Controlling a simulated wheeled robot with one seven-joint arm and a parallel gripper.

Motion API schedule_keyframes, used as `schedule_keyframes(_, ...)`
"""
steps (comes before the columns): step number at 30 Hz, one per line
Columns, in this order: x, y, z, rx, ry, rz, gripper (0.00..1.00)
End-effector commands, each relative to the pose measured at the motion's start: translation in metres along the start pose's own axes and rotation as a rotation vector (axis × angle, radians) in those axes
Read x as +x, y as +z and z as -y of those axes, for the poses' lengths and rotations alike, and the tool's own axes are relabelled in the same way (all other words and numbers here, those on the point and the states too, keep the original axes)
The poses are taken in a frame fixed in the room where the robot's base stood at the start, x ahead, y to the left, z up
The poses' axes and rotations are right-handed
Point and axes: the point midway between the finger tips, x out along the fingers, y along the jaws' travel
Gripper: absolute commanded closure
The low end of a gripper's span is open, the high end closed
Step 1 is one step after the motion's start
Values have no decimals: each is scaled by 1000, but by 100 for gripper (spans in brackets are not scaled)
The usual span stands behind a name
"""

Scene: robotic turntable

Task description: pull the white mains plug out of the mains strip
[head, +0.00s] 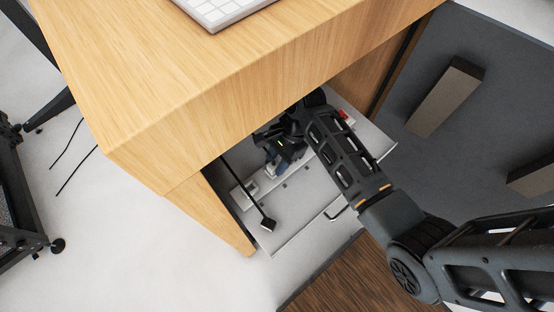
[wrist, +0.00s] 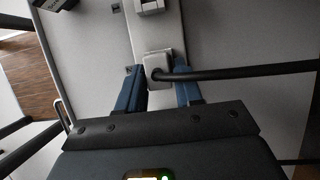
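The white mains plug (wrist: 158,64) sits on the pale mains strip (wrist: 168,25) in the wrist view, with a thick black cable running from it to the right. My gripper (wrist: 160,82) has one blue finger on each side of the plug, close against its sides, and appears shut on it. In the head view my gripper (head: 272,170) reaches down under the desk over the mains strip (head: 238,195). The plug is mostly hidden there by my gripper. The plug still appears seated on the strip.
A wooden desk (head: 180,95) overhangs the light tray (head: 300,215) bearing the strip. A black box (head: 268,224) with a cable lies near the tray's front. Another white piece (wrist: 150,6) is on the strip. A red switch (head: 346,115) shows at its far end.

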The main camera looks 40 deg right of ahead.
Motion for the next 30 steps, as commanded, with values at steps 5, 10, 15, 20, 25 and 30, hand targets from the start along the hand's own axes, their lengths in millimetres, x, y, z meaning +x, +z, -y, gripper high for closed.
schedule_keyframes(5, 0, 0, 0, 0, 0, 0, 87)
schedule_keyframes(10, 0, 0, 0, 0, 0, 0, 57)
schedule_keyframes(15, 0, 0, 0, 0, 0, 0, 45)
schedule_keyframes(20, 0, 0, 0, 0, 0, 0, 45)
schedule_keyframes(25, -7, 0, 0, 1, -2, 0, 45)
schedule_keyframes(30, -30, 0, 1, 1, -3, -1, 45)
